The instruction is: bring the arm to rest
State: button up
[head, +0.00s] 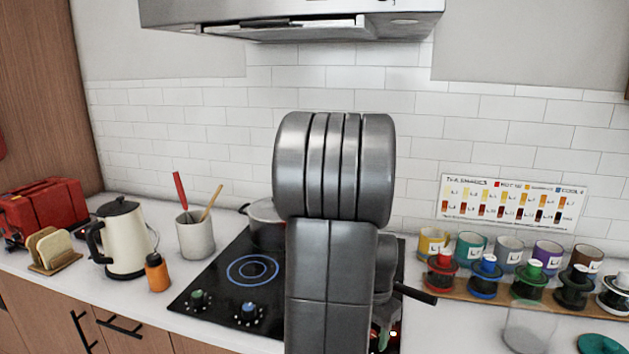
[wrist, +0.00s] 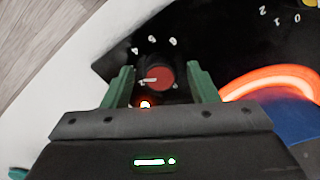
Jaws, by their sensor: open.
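My gripper (wrist: 158,88) is open in the wrist view, its two green fingers apart. Between and beyond the fingers is a red stove knob (wrist: 160,77) with a pale pointer mark. The fingers stand on either side of the knob in the picture; I cannot tell whether they touch it. A small red light glows just below the knob. A burner ring (wrist: 270,85) glows orange at the right. In the head view my arm rises in front of the black cooktop (head: 215,275) and hides its right part. The gripper is mostly hidden there.
Left of the cooktop stand a red toaster (head: 45,208), a cream kettle (head: 122,240), an orange bottle (head: 157,273) and a utensil crock (head: 195,236). A pot (head: 265,225) sits at the back. Several mugs and colored-lid jars line the right counter. A range hood (head: 290,18) hangs above.

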notch_tip(320, 180, up, 14)
notch_tip(320, 180, down, 13)
jog(key=shift+f, duration=0.55)
jog(key=n, duration=1)
jog(key=shift+n, duration=0.3)
jog(key=n, duration=0.4)
jog(key=shift+n, duration=0.4)
jog(key=n, duration=0.5)
jog(key=shift+r, duration=0.1)
